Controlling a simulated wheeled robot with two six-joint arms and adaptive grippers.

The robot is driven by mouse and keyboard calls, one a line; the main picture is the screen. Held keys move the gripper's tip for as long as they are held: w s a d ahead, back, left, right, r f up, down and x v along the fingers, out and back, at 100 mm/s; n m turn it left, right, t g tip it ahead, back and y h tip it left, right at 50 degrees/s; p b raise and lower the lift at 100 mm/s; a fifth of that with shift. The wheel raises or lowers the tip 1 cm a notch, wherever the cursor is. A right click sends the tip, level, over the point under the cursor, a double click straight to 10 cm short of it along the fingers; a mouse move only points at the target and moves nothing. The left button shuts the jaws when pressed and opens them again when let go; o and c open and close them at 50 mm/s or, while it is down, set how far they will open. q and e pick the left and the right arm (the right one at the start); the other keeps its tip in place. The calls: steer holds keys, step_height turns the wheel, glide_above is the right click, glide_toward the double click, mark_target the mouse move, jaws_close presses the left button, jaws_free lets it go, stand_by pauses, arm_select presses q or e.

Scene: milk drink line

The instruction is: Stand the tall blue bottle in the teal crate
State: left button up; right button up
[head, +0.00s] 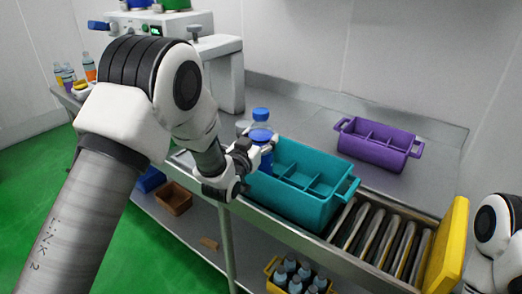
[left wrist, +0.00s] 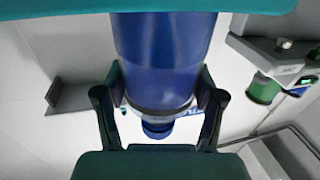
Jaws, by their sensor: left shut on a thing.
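The tall blue bottle (head: 262,136) stands about upright at the left end of the teal crate (head: 310,209). My left gripper (head: 249,158) is shut on it from the left. In the left wrist view, the bottle (left wrist: 165,55) fills the space between the two fingers (left wrist: 160,105), with its cap towards the bottom of the picture. A teal band along the top edge there covers the bottle's lower end. I cannot tell whether its base touches the crate floor. The crate has several compartments and sits on the line. My right gripper is out of view.
A purple divided crate (head: 374,148) stands on the counter behind, to the right. Bare rollers (head: 377,232) and a yellow end plate (head: 447,247) lie right of the teal crate. A white machine (head: 225,75) stands at the back left. Small bottles (head: 295,272) stand below.

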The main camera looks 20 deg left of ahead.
arm_select(q)
step_height(320, 180, down, 4)
steer(key=shift+f, duration=0.15)
steer(key=o, duration=1.7)
steer(key=shift+d+f, duration=0.1)
steer(key=shift+f, duration=0.05)
steer(key=shift+c, duration=0.2)
steer(key=shift+s, duration=0.1)
